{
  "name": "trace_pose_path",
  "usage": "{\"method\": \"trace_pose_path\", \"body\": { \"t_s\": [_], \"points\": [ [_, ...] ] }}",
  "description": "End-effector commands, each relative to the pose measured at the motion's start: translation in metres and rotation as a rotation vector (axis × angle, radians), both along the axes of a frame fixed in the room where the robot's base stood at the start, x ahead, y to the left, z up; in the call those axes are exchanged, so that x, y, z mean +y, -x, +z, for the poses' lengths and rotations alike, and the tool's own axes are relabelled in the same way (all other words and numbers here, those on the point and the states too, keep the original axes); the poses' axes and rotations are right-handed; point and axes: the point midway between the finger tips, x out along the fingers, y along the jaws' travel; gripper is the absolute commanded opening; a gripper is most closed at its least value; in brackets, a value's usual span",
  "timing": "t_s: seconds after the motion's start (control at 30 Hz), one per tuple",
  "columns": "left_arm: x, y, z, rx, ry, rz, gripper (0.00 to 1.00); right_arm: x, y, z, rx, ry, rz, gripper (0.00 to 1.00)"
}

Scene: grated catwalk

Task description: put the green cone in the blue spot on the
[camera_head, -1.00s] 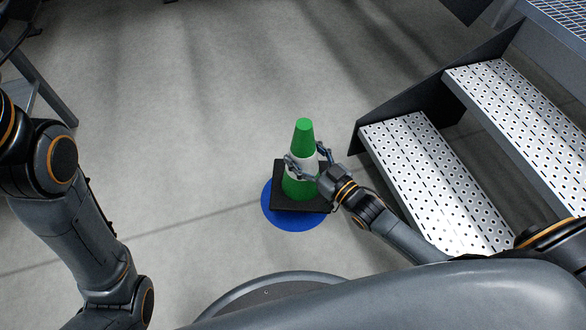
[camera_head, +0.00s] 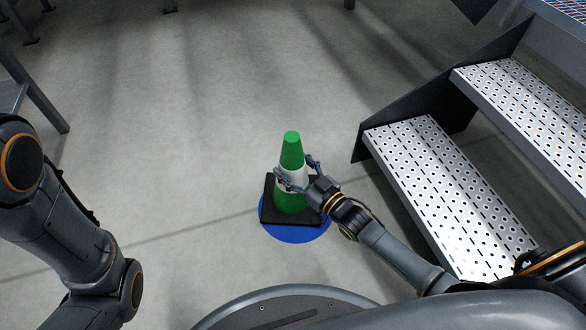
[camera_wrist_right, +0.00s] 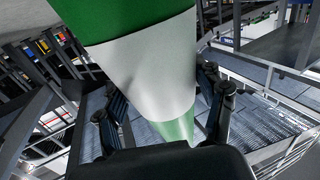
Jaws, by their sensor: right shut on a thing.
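The green cone (camera_head: 291,152) has a white band and a square black base (camera_head: 305,213). It stands upright over the blue spot (camera_head: 297,234) on the floor, and the base covers much of the spot. Blue shows mostly at the front and right of the base. I cannot tell whether the base touches the floor. My right gripper (camera_head: 295,178) is shut on the cone around its white band. In the right wrist view the fingers (camera_wrist_right: 165,115) lie on both sides of the white band. My left gripper is out of view; only my left arm shows.
Perforated metal steps (camera_head: 440,190) with a dark side panel rise at the right, close to my right arm. A grey metal frame (camera_head: 38,85) stands at the far left. The grey floor (camera_head: 180,130) left of and behind the cone is clear.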

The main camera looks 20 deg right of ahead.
Motion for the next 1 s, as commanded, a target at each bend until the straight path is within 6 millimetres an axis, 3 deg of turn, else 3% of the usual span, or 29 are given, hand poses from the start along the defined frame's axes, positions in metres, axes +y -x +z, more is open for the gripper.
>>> {"method": "trace_pose_path", "body": {
  "t_s": [0.17,0.2,0.3,0.7,0.87,1.0],
  "points": [
    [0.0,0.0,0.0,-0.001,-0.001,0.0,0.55,0.0,-0.001,0.001,-0.005,-0.001,0.0,0.06],
    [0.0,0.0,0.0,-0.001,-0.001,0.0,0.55,0.0,0.0,-0.001,0.0,0.0,0.0,0.73],
    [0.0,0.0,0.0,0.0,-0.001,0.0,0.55,0.0,0.0,-0.001,0.0,0.0,0.0,0.92],
    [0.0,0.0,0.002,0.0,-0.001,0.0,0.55,0.0,0.001,0.002,0.001,0.0,0.0,0.92],
    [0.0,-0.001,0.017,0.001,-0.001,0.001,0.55,-0.009,0.021,0.004,0.005,0.002,0.0,0.92],
    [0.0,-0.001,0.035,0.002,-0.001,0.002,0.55,-0.022,0.049,0.005,0.005,0.002,-0.001,0.92]
  ]
}}
